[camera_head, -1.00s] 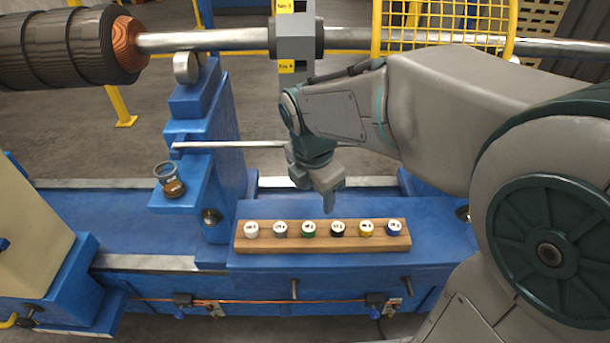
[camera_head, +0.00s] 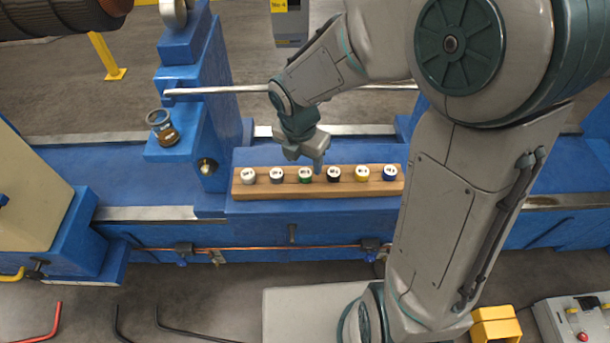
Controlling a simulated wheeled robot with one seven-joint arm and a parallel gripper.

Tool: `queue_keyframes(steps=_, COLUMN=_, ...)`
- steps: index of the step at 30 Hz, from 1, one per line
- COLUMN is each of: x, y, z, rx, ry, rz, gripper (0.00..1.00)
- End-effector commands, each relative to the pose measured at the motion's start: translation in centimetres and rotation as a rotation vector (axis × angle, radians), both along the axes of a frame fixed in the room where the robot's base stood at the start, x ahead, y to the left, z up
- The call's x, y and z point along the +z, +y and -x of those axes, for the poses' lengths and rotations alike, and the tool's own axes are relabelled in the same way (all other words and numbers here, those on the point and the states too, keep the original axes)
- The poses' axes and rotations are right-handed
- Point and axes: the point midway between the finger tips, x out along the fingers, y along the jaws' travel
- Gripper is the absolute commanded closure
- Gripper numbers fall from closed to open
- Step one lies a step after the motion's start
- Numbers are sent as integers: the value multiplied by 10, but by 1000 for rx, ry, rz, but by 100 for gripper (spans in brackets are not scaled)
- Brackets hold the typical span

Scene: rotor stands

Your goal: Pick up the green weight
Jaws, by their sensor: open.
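The green weight (camera_head: 305,175) is a small capped cylinder with a white top. It sits in a wooden rack (camera_head: 220,189) in a row of several weights, between a grey one (camera_head: 276,175) on its left and a black one (camera_head: 333,174) on its right. My gripper (camera_head: 306,163) hangs just above and behind the green weight, pointing down. It is open, though the jaws look small and the gap is hard to see. Nothing shows between the fingers. I cannot tell whether a finger touches any weight.
A white weight (camera_head: 248,176) stands at the rack's left end, yellow (camera_head: 362,173) and blue (camera_head: 390,173) ones to the right. A thin metal rod (camera_head: 230,89) crosses behind my wrist. A small cup (camera_head: 160,119) sits on the blue stand to the left.

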Motion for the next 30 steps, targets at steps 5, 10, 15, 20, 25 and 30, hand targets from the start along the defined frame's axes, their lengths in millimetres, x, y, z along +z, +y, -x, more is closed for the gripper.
queue_keyframes(steps=5, x=-29, y=-1, z=-1, rx=2, ry=6, rz=1, gripper=44)
queue_keyframes(steps=10, x=-43, y=-3, z=-2, rx=1, ry=3, rz=1, gripper=44)
queue_keyframes(steps=15, x=-43, y=-3, z=-3, rx=0, ry=1, rz=0, gripper=44)
queue_keyframes(steps=20, x=-43, y=-3, z=-3, rx=0, ry=1, rz=0, gripper=69)
queue_keyframes(steps=25, x=-43, y=-3, z=-3, rx=0, ry=1, rz=0, gripper=92)
queue_keyframes(steps=30, x=-43, y=-3, z=-3, rx=0, ry=1, rz=0, gripper=96)
